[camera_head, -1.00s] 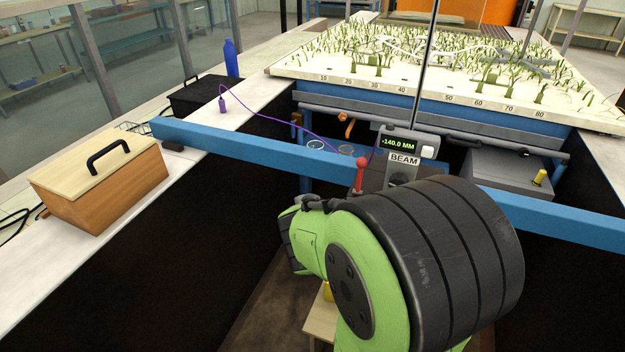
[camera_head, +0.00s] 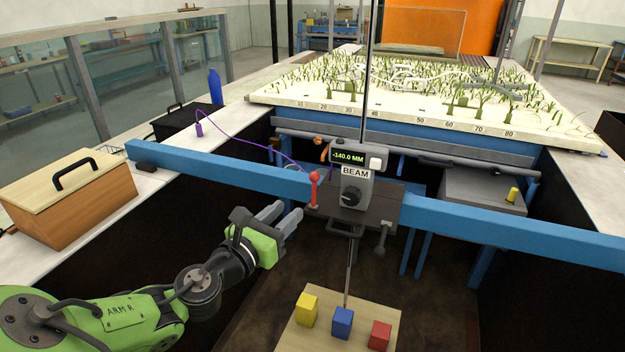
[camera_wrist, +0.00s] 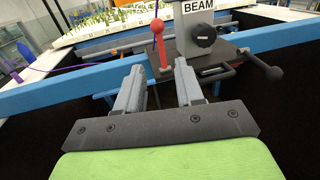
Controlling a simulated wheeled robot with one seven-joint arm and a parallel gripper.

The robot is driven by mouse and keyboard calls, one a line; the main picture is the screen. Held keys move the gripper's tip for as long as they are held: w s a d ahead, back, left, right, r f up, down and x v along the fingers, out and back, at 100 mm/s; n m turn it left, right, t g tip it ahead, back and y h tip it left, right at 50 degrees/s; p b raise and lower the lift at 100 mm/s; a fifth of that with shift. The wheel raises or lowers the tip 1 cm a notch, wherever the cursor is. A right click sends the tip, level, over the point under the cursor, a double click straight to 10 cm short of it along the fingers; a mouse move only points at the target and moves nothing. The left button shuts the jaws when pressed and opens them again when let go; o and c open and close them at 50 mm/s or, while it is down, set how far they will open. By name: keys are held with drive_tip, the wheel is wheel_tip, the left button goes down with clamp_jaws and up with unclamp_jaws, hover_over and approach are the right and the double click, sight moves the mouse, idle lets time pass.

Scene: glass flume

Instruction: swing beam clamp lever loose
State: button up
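The beam clamp lever, a red-knobbed upright lever (camera_head: 314,188), stands at the left side of the BEAM carriage (camera_head: 354,188) on the blue beam (camera_head: 455,217). Its red ball and shaft also show in the wrist view (camera_wrist: 158,40), just beyond my fingers and between them, nearer the left one. My gripper (camera_head: 284,218) is open and empty, its fingers pointing at the carriage, a little left of and below the lever. In the wrist view both grey fingers (camera_wrist: 158,85) are apart with nothing between them. The carriage display reads -140.0 MM.
A black knob (camera_head: 352,197) sits on the carriage front, and a dark handle (camera_head: 381,240) hangs at its right. A board with yellow, blue (camera_head: 342,322) and red blocks lies below. A wooden box (camera_head: 75,200) stands on the left ledge. A purple cord (camera_head: 245,122) runs toward the carriage.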

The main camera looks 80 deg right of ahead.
sight(313, 189)
drive_tip(key=p+x, duration=0.5)
drive_tip(key=x, duration=0.8)
drive_tip(key=shift+d, duration=0.1)
drive_tip(key=shift+c, duration=0.2)
clamp_jaws()
